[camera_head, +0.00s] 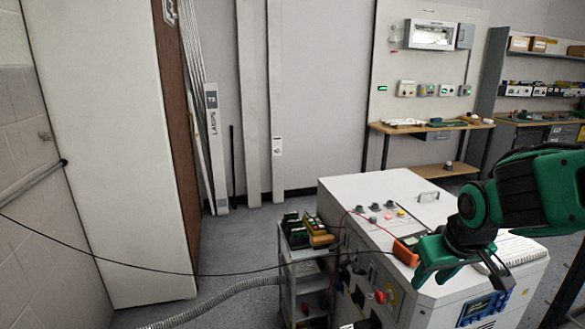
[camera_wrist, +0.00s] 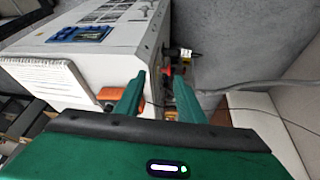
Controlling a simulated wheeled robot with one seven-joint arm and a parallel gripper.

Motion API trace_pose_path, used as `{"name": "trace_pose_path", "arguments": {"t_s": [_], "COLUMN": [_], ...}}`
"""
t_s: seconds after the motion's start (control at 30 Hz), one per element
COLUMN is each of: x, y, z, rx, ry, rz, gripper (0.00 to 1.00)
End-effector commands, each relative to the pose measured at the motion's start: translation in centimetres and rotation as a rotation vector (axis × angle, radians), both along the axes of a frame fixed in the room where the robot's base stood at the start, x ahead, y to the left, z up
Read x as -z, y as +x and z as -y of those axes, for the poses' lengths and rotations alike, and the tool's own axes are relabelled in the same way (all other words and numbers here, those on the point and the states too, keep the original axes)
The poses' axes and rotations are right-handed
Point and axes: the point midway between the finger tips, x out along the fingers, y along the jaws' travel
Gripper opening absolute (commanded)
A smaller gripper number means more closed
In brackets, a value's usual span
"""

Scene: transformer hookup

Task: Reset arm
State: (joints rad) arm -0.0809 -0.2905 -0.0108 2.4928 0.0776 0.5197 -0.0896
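My green and black arm comes in from the right in the head view, and my gripper (camera_head: 455,272) hangs above the right part of a white cabinet (camera_head: 360,193). In the wrist view my gripper (camera_wrist: 160,95) shows two green fingers held apart with nothing between them. The white cabinet also fills the left of the wrist view (camera_wrist: 100,65). An orange handheld device (camera_head: 405,252) is on the cabinet beside my gripper, partly hidden by it. A red connector (camera_head: 380,296) sits on the cabinet's front face.
A small cart (camera_head: 288,262) with green and yellow boxes stands left of the cabinet. A thin black cable crosses the space at left, and a grey corrugated hose (camera_head: 225,294) lies low. A workbench (camera_head: 430,127) stands behind.

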Motion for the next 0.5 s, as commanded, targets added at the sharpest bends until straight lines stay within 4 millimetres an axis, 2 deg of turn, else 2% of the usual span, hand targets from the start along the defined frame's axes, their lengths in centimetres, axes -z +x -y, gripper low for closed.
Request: {"name": "trace_pose_path", "arguments": {"t_s": [0.13,0.17,0.2,0.3,0.4,0.5], "x": [-1.9,-1.8,-1.3,-0.7,-0.3,0.0], "y": [-3.6,-4.4,-5.7,-9.5,-13.5,-17.0], "z": [0.4,1.2,3.1,6.7,9.3,10.7], "rx": [0.095,0.13,0.189,0.325,0.455,0.559], "ry": [0.077,0.083,0.081,0.09,0.112,0.143], "rz": [-0.009,-0.027,-0.067,-0.157,-0.244,-0.317], "gripper": [0.35,0.35,0.35,0.35,0.35,0.35]}}
